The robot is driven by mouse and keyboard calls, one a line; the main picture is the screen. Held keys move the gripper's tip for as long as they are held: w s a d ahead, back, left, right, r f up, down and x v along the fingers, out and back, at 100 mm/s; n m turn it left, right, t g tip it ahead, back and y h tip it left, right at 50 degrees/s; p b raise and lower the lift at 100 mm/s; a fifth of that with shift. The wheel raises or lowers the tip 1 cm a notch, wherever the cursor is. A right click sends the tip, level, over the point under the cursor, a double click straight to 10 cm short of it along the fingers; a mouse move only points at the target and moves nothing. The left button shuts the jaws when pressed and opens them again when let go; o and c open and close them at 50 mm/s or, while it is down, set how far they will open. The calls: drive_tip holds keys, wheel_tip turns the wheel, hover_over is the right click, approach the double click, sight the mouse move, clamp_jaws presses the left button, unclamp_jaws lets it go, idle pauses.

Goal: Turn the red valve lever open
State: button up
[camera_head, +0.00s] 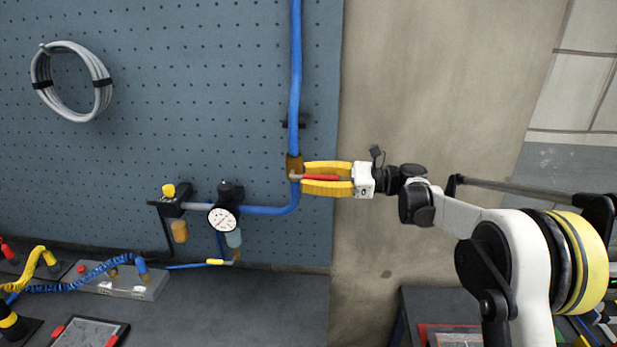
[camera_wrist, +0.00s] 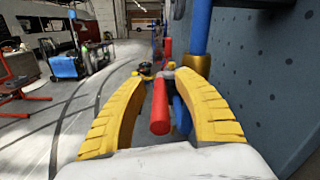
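The red valve lever (camera_head: 320,177) sticks out level to the right from the brass valve (camera_head: 293,163) on the blue pipe, at the right part of the pegboard. My gripper (camera_head: 303,178) reaches in from the right, with one yellow finger above the lever and one below. In the wrist view, the red lever (camera_wrist: 160,107) points toward the camera between the fingers of my gripper (camera_wrist: 162,76). Gaps show on both sides of it, so the gripper is open around the lever. The lever's joint with the valve is partly hidden by the fingers in the wrist view.
The blue pipe (camera_head: 295,65) runs down the pegboard (camera_head: 190,90) and bends left to a pressure gauge (camera_head: 222,219). A grey hose coil (camera_head: 72,82) hangs at upper left. A dark bench (camera_head: 230,305) with tools lies below. Bare wall is behind my gripper.

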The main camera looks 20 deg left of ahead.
clamp_jaws()
drive_tip(key=shift+f, duration=0.1)
idle(0.3)
